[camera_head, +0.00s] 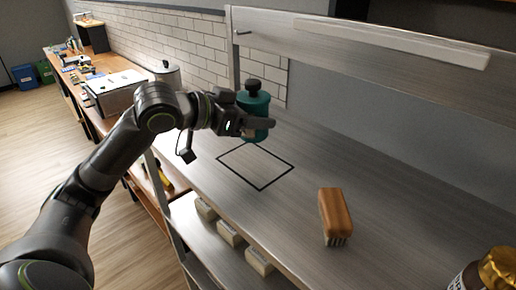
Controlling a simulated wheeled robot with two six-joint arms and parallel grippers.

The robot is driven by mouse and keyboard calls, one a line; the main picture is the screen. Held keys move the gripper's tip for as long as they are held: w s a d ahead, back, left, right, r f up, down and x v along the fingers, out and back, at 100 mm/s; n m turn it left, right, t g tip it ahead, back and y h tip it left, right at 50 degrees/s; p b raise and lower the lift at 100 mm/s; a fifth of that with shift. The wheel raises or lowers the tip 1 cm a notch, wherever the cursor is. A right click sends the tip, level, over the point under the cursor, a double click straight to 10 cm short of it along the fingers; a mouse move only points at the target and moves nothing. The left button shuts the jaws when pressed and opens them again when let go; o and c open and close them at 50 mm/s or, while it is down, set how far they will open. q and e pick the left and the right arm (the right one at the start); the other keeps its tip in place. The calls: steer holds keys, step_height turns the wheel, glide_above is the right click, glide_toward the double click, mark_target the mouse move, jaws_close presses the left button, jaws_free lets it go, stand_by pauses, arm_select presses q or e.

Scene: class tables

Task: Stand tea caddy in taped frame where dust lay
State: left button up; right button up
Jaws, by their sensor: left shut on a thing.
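A teal tea caddy (254,105) with a dark knobbed lid is upright in my left gripper (262,124), which is shut on it. The gripper partly hides its middle. In the picture, the caddy appears just above the far corner of the taped frame (262,189). I cannot tell exactly how high its base is over the table. The frame is a black tape outline on the grey metal table (300,170), and its inside looks bare. My right gripper is not in view.
A wooden-backed brush (336,215) stands right of the frame. A dark jar with a gold top (494,268) is at the lower right corner. A raised shelf (380,50) runs along the back. Several pale blocks (229,233) sit on the lower shelf. Table between frame and brush is clear.

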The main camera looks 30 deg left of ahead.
arm_select(q)
step_height(320, 180, down, 6)
steer(key=shift+f+p, duration=0.2)
steer(key=shift+p, duration=0.6)
steer(key=shift+f, duration=0.2)
steer(key=shift+d+f, duration=0.1)
steer(key=shift+f, duration=0.05)
steer(key=o, duration=1.1)
steer(key=shift+c, duration=0.2)
